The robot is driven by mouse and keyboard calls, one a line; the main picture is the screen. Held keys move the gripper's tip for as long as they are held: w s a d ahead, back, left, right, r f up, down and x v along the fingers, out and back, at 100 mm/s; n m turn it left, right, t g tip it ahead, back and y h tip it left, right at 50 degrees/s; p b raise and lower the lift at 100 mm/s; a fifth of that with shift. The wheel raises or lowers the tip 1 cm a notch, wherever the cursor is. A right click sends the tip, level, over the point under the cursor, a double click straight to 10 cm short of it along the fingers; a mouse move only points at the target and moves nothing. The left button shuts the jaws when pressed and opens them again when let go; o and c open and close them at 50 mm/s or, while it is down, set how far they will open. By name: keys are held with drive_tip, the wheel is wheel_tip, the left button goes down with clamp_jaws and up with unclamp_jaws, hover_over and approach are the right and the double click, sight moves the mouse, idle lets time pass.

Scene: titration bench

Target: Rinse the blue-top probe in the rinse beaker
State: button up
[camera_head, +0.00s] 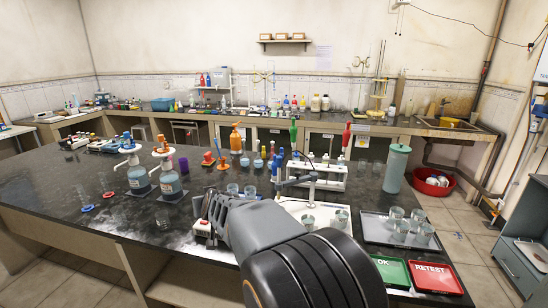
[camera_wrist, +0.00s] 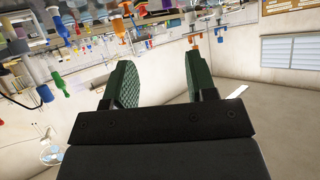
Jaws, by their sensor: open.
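My gripper (camera_wrist: 158,65) is open and empty in the wrist view, with its two dark green fingers apart. In the head view my gripper (camera_head: 222,207) is over the front part of the black bench, mostly hidden behind my wrist. A blue-topped piece (camera_wrist: 45,93) shows at the left of the wrist view, apart from the fingers; I cannot tell whether it is the probe. Two glass beakers (camera_head: 310,222) stand on a white base just right of my arm. Two more beakers (camera_head: 232,188) stand behind my gripper. I cannot tell which is the rinse beaker.
Two pump bottles (camera_head: 138,180) stand at left. A tray (camera_head: 375,236) with several beakers and green OK (camera_head: 391,270) and red RETEST (camera_head: 434,276) trays are at right. Bare bench lies front left.

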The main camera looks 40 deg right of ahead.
sight(278, 160)
drive_tip(key=d+r+m+g+h, duration=0.1)
drive_tip(key=d+h, duration=0.3)
drive_tip(key=d, duration=0.5)
drive_tip(key=d+r+m+g+h+p, duration=0.1)
drive_tip(key=d+m+h, duration=0.3)
drive_tip(key=d, duration=0.5)
drive_tip(key=d+m+g+h, duration=0.1)
drive_tip(key=d+m+h, duration=0.2)
drive_tip(key=d, duration=0.6)
drive_tip(key=shift+w+d+r+h, duration=0.15)
drive_tip(key=shift+d+r+h, duration=0.25)
drive_tip(key=shift+h, duration=0.4)
drive_tip(key=p+x, duration=0.2)
drive_tip(key=x, duration=0.4)
drive_tip(key=shift+d, duration=0.35)
drive_tip(key=shift+f, duration=0.1)
drive_tip(key=shift+c, duration=0.2)
clamp_jaws()
